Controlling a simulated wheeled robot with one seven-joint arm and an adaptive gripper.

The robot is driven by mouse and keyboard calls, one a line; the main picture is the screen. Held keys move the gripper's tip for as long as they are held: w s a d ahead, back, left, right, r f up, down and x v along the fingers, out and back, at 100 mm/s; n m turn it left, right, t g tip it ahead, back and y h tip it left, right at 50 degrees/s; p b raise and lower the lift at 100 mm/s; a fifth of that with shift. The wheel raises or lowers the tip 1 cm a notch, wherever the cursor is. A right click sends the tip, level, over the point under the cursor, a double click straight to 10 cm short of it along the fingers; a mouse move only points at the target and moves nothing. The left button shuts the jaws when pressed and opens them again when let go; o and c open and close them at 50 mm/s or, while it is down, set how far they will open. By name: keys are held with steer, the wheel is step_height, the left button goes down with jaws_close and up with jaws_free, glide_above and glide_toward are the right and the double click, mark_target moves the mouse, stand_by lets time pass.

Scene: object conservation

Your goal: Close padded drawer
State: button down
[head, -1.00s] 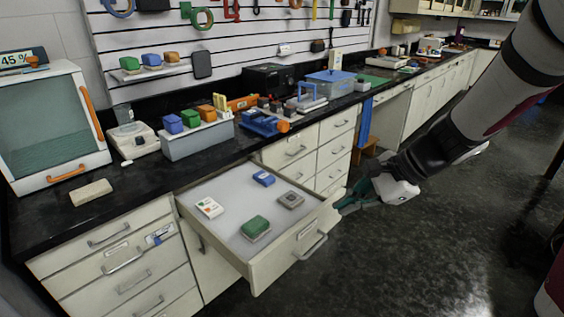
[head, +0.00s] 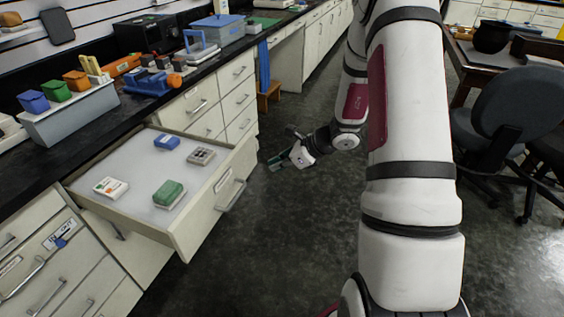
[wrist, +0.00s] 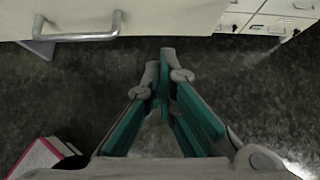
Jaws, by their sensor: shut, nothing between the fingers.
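The padded drawer (head: 140,164) stands pulled out from the bench, with a pale padded floor. On it lie a white-and-orange item, a blue item, a grey item and a green block. Its front panel (head: 218,193) carries a metal handle (head: 232,195). In the wrist view the drawer front (wrist: 150,15) and its handle (wrist: 80,36) show at the top. My gripper (head: 277,161) is just right of the drawer front, apart from it, above the floor. In the wrist view its green-padded fingers (wrist: 164,75) meet at the tips, empty, below the drawer front and right of the handle.
The black bench top (head: 40,165) holds a grey bin (head: 72,118) and a blue vise (head: 148,82). Closed drawers (head: 235,92) line the bench beyond. A dark chair (head: 508,110) stands at the right. The floor in front of the drawer is clear.

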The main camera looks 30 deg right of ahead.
mark_target(245, 172)
steer(key=w+a+f, duration=0.1)
steer(key=w, duration=0.1)
steer(key=w+a+f, duration=0.1)
steer(key=w+a, duration=0.1)
steer(key=w+a+f, duration=0.1)
steer(key=w, duration=0.1)
steer(key=shift+a+f, duration=0.15)
steer(key=shift+a, duration=0.15)
steer(key=shift+w+b, duration=0.15)
steer(key=shift+b, duration=0.15)
